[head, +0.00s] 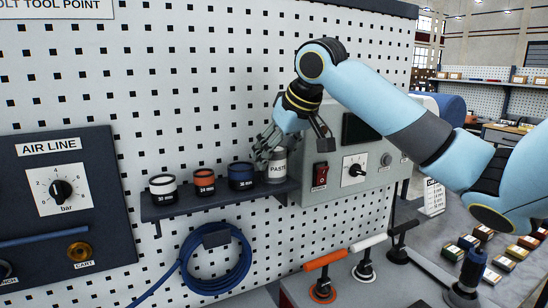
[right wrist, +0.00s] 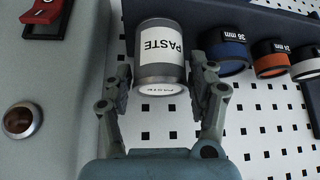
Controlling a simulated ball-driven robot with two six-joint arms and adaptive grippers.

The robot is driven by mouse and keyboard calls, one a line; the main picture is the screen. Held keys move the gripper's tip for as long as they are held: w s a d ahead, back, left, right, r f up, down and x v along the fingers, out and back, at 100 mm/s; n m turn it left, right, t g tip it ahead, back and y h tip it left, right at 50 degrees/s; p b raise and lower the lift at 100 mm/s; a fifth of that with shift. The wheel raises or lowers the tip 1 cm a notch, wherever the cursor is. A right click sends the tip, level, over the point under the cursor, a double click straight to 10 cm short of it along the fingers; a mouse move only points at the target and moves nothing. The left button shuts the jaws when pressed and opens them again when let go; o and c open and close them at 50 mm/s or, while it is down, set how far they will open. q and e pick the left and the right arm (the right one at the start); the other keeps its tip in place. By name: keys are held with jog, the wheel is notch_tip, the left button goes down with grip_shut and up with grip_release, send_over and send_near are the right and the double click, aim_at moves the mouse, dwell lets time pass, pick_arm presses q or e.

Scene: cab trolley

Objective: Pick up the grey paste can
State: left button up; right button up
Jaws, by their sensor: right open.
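The grey paste can (head: 277,167) stands at the right end of a small dark shelf on the pegboard, with a white PASTE label. In the right wrist view the can (right wrist: 160,62) lies between the two fingers of my right gripper (right wrist: 160,90). The fingers are open, one on each side of the can, with a narrow gap visible on the right; on the left I cannot tell whether the finger touches. In the head view my right gripper (head: 270,148) reaches the can from above and partly hides its top. My left gripper is not in view.
A blue 36 mm ring (head: 241,176), an orange ring (head: 204,181) and a white ring (head: 163,188) stand left of the can on the shelf (head: 215,200). A grey control box (head: 340,150) with a red switch (head: 320,175) is close on the right. A blue hose coil (head: 216,258) hangs below.

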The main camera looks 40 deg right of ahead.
jog(key=shift+x, duration=0.75)
jog(key=c, duration=1)
jog(key=shift+r, duration=0.1)
